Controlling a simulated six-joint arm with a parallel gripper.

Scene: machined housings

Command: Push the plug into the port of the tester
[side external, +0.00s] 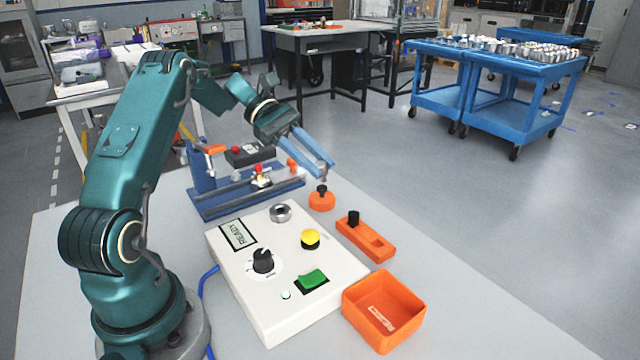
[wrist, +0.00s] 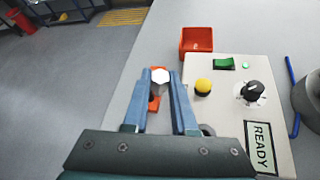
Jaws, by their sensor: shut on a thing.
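My gripper (wrist: 160,76) is shut on the plug (wrist: 160,83), a small piece with a pale six-sided end, in the wrist view. In the side view my fingertips (side external: 324,172) slant down over the table, beyond the far right corner of the tester (side external: 225,264). The plug is hard to make out there. The port (side external: 281,212) is a silver ring at the tester's far end, to the left of my fingertips. The plug is apart from it. In the wrist view my right-hand finger partly hides the port (wrist: 208,130).
A round orange piece with a black top (side external: 321,202) shows below my fingertips. An orange block (side external: 378,246) with a black peg and an orange bin (side external: 383,312) stand right of the tester. A blue fixture (side external: 245,198) lies behind. The tester carries a yellow button (side external: 310,239), knob and green switch.

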